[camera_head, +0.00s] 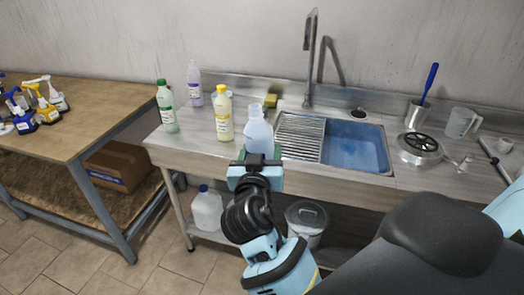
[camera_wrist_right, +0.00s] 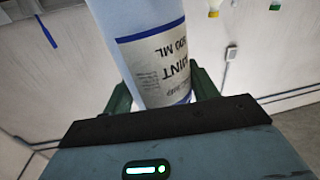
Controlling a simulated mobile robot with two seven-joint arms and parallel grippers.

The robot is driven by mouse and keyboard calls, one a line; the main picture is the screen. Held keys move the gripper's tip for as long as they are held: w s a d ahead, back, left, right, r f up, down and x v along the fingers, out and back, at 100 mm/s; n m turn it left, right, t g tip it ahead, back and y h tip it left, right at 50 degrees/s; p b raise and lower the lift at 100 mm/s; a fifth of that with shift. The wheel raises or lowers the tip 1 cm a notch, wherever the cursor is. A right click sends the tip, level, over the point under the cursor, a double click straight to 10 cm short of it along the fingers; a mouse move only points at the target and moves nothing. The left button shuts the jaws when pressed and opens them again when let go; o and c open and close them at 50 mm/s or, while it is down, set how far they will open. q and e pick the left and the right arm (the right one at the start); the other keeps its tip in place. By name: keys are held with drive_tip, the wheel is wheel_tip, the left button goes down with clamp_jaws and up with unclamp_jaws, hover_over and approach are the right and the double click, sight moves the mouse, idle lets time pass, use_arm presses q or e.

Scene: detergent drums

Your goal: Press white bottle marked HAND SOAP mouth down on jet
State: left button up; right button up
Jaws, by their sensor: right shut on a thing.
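A pale bluish-white bottle (camera_head: 258,132) is held upright, its open neck at the top, at the front edge of the steel counter (camera_head: 190,148). My right gripper (camera_head: 256,161) is shut around its lower part. In the right wrist view, the same bottle (camera_wrist_right: 150,50) stands between the green fingers of the gripper (camera_wrist_right: 162,95). Its label shows "MINT" and "500 ML", upside down in that picture; I cannot read HAND SOAP. A round steel rinser with a black cross-shaped top (camera_head: 420,143), likely the jet, sits on the counter at the right. My left gripper is not in view.
Green-capped (camera_head: 167,108), lilac (camera_head: 195,85) and yellow (camera_head: 223,112) bottles stand left of the held one. A drain rack (camera_head: 300,138) and blue sink basin (camera_head: 355,145) lie between it and the rinser. A tall faucet (camera_head: 309,60) and a measuring jug (camera_head: 461,122) stand nearby.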

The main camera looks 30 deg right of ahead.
drive_tip(key=r+n, duration=0.1)
drive_tip(key=n+p, duration=0.1)
drive_tip(key=shift+w+d+r+n+p, duration=0.15)
drive_tip(key=shift+d+r+n+p, duration=0.15)
drive_tip(key=shift+r, duration=0.1)
drive_tip(key=shift+w+d+f+n, duration=0.1)
drive_tip(key=shift+w+f+n, duration=0.05)
drive_tip(key=shift+f+n, duration=0.45)
drive_tip(key=shift+w+n, duration=0.15)
drive_tip(key=shift+n, duration=0.45)
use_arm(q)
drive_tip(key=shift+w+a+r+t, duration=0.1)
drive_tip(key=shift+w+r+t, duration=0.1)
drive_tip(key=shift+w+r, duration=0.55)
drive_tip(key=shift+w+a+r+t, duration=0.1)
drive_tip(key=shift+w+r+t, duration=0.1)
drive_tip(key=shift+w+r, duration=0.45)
use_arm(e)
drive_tip(key=shift+w+d+n, duration=0.1)
drive_tip(key=shift+d+n, duration=0.05)
drive_tip(key=shift+n, duration=0.6)
drive_tip(key=shift+w+d+n, duration=0.1)
drive_tip(key=shift+d+n, duration=0.05)
drive_tip(key=shift+n, duration=0.6)
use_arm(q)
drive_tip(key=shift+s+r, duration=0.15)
